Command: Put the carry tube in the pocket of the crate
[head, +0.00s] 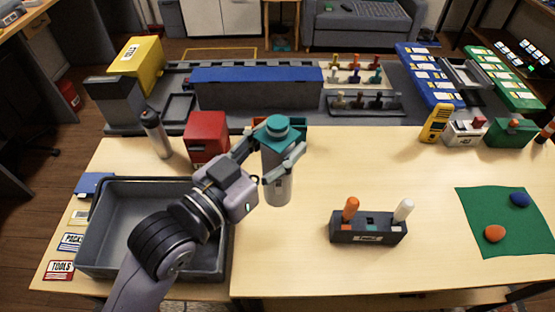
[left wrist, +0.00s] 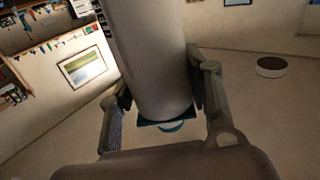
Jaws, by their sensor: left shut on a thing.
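The carry tube (head: 278,188) is a grey-white cylinder with a teal cap, upright in the head view. My left gripper (head: 272,160) is shut on it below the cap. I cannot tell whether its lower end touches the table. The left wrist view shows the tube (left wrist: 150,60) between both fingers (left wrist: 160,95), with some teal at its cap end. The grey crate (head: 118,277) is open-topped, at the left front, left of the held tube. My left arm covers its right part, and I cannot make out the pocket. My right gripper is not in view.
A red box (head: 206,137) and a grey cylinder with a dark top (head: 156,135) stand behind the crate. A dark holder (head: 367,228) with orange and white handles stands to the right. A green mat (head: 505,215) lies far right. Bare table lies between tube and holder.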

